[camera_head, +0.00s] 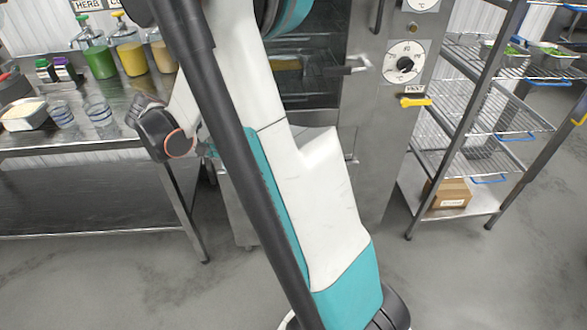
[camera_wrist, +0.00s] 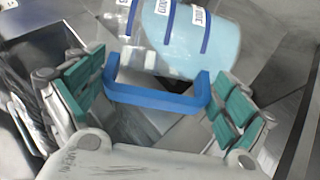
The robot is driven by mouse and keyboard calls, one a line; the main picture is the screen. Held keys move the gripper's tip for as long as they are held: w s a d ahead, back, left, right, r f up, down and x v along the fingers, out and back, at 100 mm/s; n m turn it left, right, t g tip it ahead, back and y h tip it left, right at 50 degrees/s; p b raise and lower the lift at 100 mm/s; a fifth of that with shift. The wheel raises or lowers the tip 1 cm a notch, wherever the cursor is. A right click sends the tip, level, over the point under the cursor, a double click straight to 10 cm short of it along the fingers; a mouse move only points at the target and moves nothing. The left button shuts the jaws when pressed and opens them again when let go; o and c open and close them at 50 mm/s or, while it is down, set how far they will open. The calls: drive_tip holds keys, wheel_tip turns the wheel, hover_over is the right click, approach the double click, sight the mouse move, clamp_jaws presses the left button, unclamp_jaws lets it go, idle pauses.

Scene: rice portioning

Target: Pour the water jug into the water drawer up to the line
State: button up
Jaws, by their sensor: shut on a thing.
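In the wrist view, my gripper (camera_wrist: 157,95) has its teal-padded fingers on either side of the blue handle of the water jug (camera_wrist: 190,38). It is shut on that handle. The jug is clear with pale blue contents, blue bands and white number labels. It fills the top middle of the wrist view, and its far end is cut off. In the head view my arm hides the jug and most of my gripper. I cannot make out the water drawer or its line in either view.
A steel oven (camera_head: 375,140) with a dial and a yellow lever (camera_head: 415,102) stands behind my arm. A steel table (camera_head: 75,140) at left holds bottles, two small glasses and a white tub (camera_head: 25,117). A wire rack (camera_head: 490,140) is at right. The front floor is bare.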

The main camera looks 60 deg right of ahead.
sight(222, 151)
drive_tip(key=shift+w+a+f+g+h, duration=0.3)
drive_tip(key=shift+w+a+f+h, duration=0.1)
drive_tip(key=shift+w+f, duration=0.25)
drive_tip(key=shift+w+a+f+n+g+h, duration=0.25)
drive_tip(key=shift+n+g+h, duration=0.15)
drive_tip(key=shift+g+h, duration=0.1)
drive_tip(key=shift+w+a+f+g+h, duration=0.2)
drive_tip(key=shift+w+a+f+h, duration=0.1)
drive_tip(key=shift+f, duration=0.25)
drive_tip(key=shift+w+a+f+g+h, duration=0.2)
drive_tip(key=shift+w+f+h, duration=0.1)
drive_tip(key=shift+f, duration=0.25)
wheel_tip(222, 151, down, 14)
drive_tip(key=w+a+n+g+h, duration=0.2)
drive_tip(key=h, duration=0.2)
drive_tip(key=shift+w+n+g, duration=0.2)
drive_tip(key=shift+n+g, duration=0.1)
